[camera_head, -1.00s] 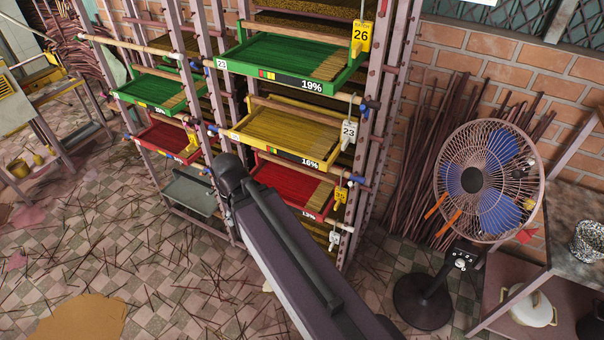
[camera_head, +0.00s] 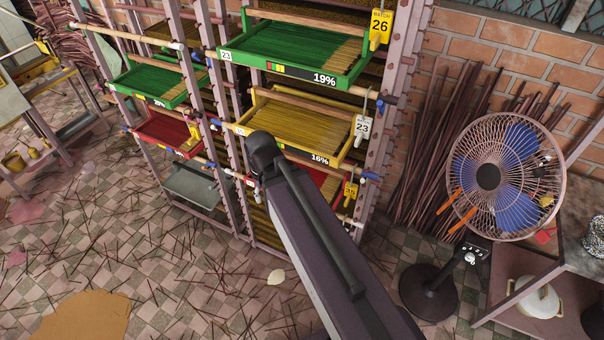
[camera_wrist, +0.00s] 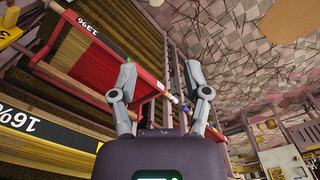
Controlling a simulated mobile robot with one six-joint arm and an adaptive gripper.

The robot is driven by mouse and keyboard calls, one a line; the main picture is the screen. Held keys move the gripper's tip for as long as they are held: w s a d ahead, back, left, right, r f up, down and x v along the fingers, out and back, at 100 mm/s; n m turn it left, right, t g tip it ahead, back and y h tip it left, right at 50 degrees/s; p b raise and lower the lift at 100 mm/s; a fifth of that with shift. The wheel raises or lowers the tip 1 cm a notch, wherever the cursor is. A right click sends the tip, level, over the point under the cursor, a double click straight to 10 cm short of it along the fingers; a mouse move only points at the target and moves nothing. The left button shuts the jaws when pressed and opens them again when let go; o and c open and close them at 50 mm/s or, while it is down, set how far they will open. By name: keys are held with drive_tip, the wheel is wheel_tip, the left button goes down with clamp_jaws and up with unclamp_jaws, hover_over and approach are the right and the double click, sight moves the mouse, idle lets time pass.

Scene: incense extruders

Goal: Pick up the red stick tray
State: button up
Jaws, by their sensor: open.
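A red stick tray (camera_head: 330,184) sits in the rack's right column, below the yellow tray, mostly hidden behind my arm in the head view. In the wrist view the red tray (camera_wrist: 112,52) fills the upper left, with a black 13% label and sticks inside. My gripper (camera_wrist: 162,88) is open and empty, its two fingers spread beside the tray's end. One finger overlaps the tray's edge in the picture; I cannot tell whether they touch. The head view hides the fingers. Another red tray (camera_head: 160,146) sits in the left column.
The yellow 16% tray (camera_head: 292,128) and green 19% tray (camera_head: 300,50) are above. Rack posts and rods stand close by. A pedestal fan (camera_head: 500,178) and a shelf with a pot (camera_head: 537,300) stand to the right. Sticks litter the tiled floor on the left.

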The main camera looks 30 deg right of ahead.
sight(299, 161)
drive_tip(key=w+d+f+h+b, duration=0.3)
drive_tip(key=w+f+b, duration=0.3)
drive_tip(key=b, duration=0.3)
drive_tip(key=w+d+f+h+b, duration=0.4)
drive_tip(key=w+f+h+b, duration=0.1)
drive_tip(key=b, duration=0.4)
drive_tip(key=w+d+f+h+b, duration=0.4)
drive_tip(key=w+f+b, duration=0.3)
drive_tip(key=b, duration=0.3)
drive_tip(key=shift+f+n, duration=0.1)
drive_tip(key=shift+n, duration=0.2)
drive_tip(key=w+h+b, duration=0.1)
drive_tip(key=w+b, duration=0.1)
drive_tip(key=b, duration=0.1)
drive_tip(key=w+f+h+b, duration=0.1)
drive_tip(key=w+h+b, duration=0.1)
drive_tip(key=b, duration=0.1)
drive_tip(key=w+f+h+b, duration=0.1)
drive_tip(key=w+b, duration=0.1)
drive_tip(key=b, duration=0.1)
drive_tip(key=shift+a+f+t+h, duration=0.25)
drive_tip(key=shift+a+t+h, duration=0.1)
drive_tip(key=shift+t+h, duration=0.05)
drive_tip(key=shift+w+a+r+h+b, duration=0.1)
drive_tip(key=shift+w+a+h+b, duration=0.25)
drive_tip(key=shift+w+h+b, duration=0.5)
drive_tip(key=shift+s+y, duration=0.15)
drive_tip(key=shift+y, duration=0.1)
drive_tip(key=shift+d, duration=0.1)
